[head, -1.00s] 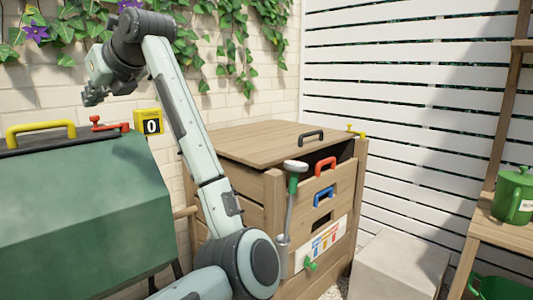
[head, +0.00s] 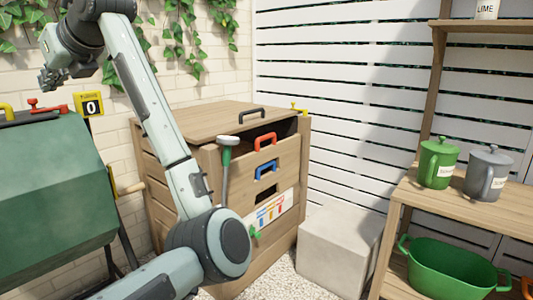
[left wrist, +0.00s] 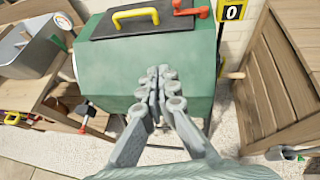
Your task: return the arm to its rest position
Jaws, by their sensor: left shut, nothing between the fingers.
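My left arm rises across the left half of the head view, bent at the elbow. My left gripper (head: 52,79) is at the upper left of that view, in front of the brick wall and above the green tumbler (head: 50,190). In the left wrist view the gripper (left wrist: 162,82) is shut and empty, its fingers together. The tumbler (left wrist: 192,72) lies beyond the fingers there, with a gap I cannot judge. My right gripper is not in view.
A wooden compost bin (head: 175,165) with a lid stands behind my arm. A pale block (head: 340,250) stands right of it. A wooden shelf (head: 440,205) holds a green canister (head: 437,163), a grey canister (head: 487,172) and a green tub (head: 445,268). A yellow counter (head: 90,104) reads 0.

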